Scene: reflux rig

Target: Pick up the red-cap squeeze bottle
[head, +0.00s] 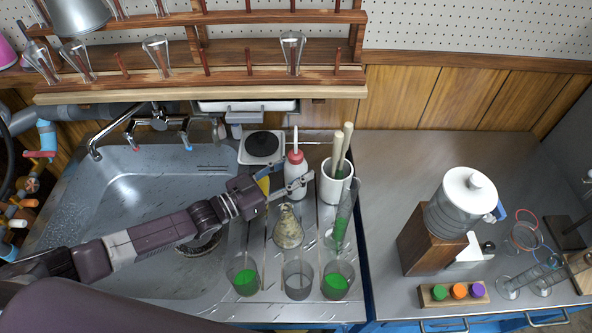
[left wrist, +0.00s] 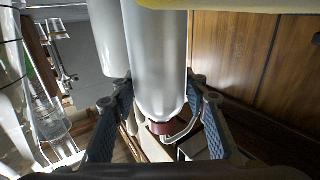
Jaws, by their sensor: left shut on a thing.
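The red-cap squeeze bottle (head: 296,178) is white with a red cap and a pale nozzle. It stands upright at the back of the counter strip right of the sink. My left gripper (head: 289,182) reaches it from the left and is shut on its body, below the cap. In the left wrist view the white bottle (left wrist: 157,65) fills the space between the two fingers of my left gripper (left wrist: 165,112), with its red cap toward the bottom of the picture. I cannot tell whether its base touches the counter. My right gripper is not in view.
A white pot (head: 335,186) with pestles stands close to the bottle's right. A conical flask (head: 288,228) and several beakers, including one with green liquid (head: 244,279), stand in front. The sink (head: 130,200) lies left. A wooden rack (head: 210,78) hangs above the back.

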